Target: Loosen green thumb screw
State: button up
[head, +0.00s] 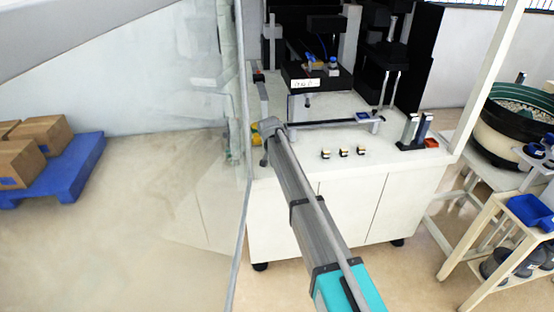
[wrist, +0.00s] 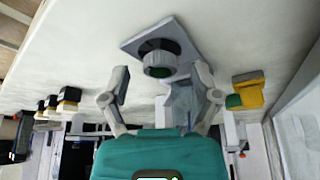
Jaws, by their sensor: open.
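In the wrist view a round grey knob with a dark green face (wrist: 160,64) stands out from a square grey plate (wrist: 133,46) with a dark ring; it looks like the green thumb screw. My gripper (wrist: 161,72) is open, with one finger on each side of the knob in the picture. Gaps show at both sides, and I see no contact. How far the fingertips are from the knob in depth is hard to tell. In the head view my arm hides the gripper and the knob.
A yellow block (wrist: 250,90) with a green part is close to the right finger in the wrist view. A clear panel (head: 215,90) borders the bench on the left.

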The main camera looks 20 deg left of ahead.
dwell(0.3)
grip_shut()
